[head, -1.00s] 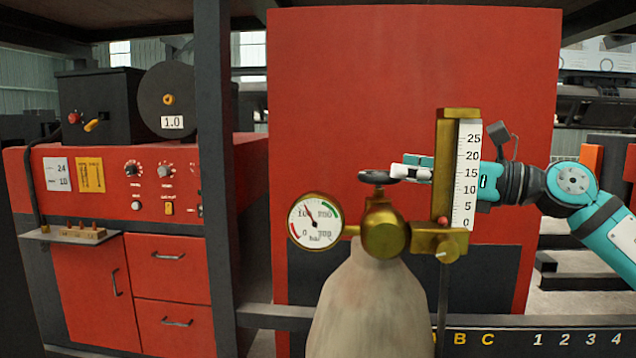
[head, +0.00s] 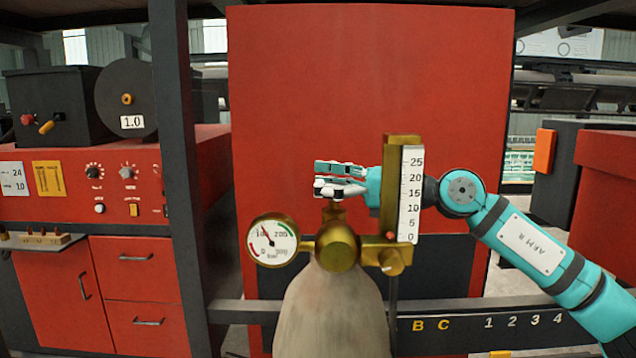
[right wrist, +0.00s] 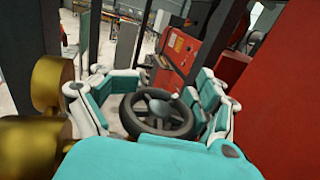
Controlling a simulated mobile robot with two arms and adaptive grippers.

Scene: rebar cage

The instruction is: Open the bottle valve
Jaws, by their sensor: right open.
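The gas bottle (head: 333,312) stands upright at the lower middle of the head view, with a brass valve body (head: 338,247) on top. Its dark handwheel shows in the right wrist view (right wrist: 158,114), between the two fingers; in the head view my gripper hides most of it. My right gripper (head: 318,177) is open at the handwheel's height, with a finger on either side of it. I cannot tell whether the fingers touch the rim. The round pressure gauge (head: 273,240) is left of the valve. My left gripper is not in view.
The flow meter scale (head: 410,194) stands right of the valve, in front of my right wrist, with its red marker near 0. A large red panel (head: 370,80) is behind the bottle. A dark post (head: 178,170) and a red welding machine (head: 75,180) are at left.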

